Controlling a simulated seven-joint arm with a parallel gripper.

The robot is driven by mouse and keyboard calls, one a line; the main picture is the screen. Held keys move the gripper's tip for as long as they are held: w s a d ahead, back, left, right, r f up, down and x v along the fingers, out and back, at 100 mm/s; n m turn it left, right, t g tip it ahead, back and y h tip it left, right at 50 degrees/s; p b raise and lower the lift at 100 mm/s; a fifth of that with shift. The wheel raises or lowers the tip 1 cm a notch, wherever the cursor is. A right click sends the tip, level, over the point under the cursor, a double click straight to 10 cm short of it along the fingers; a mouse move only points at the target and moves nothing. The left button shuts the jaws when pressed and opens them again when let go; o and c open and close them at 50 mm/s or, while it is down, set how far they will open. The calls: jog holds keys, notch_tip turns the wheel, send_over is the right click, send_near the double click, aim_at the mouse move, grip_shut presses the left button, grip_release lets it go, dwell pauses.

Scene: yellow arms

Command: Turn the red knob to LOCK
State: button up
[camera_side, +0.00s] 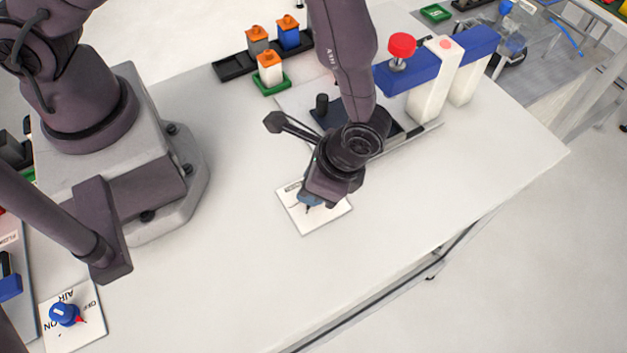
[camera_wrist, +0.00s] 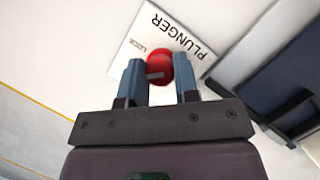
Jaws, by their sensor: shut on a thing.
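The red knob (camera_wrist: 159,68) shows in the wrist view on a white plate (camera_wrist: 140,30) printed with PLUNGER and a smaller, hardly legible word on its left. A pale bar marks the knob's face. My gripper (camera_wrist: 160,75) has its blue fingers on either side of the knob, shut on it. In the side view my gripper (camera_side: 312,200) points down at the white plate (camera_side: 320,222), and its body hides the knob.
Beyond the plate stand a press-like fixture with a blue beam (camera_side: 385,78), white posts (camera_side: 432,85) and a red-topped button (camera_side: 402,46). A blue knob (camera_side: 65,313) sits at the lower left. The front right table is clear.

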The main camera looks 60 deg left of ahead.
dwell(0.3)
jog(key=o, duration=0.9)
jog(key=v, duration=1.3)
jog(key=shift+w, duration=0.1)
jog(key=s+a+r+n+t+h, duration=0.1)
jog(key=s+a+r+n+t, duration=0.2)
jog(key=a+r, duration=0.4)
jog(key=s+a+r+n+t+h, duration=0.1)
jog(key=s+a+r+n+t, duration=0.1)
jog(key=a+r, duration=0.5)
jog(key=s+a+r+n+t+h, duration=0.1)
jog(key=s+a+r+n+t, duration=0.2)
jog(key=a+r, duration=0.4)
jog(key=shift+s+r+n+t, duration=0.2)
jog(key=shift+s+n+t, duration=0.1)
jog(key=shift+n, duration=0.3)
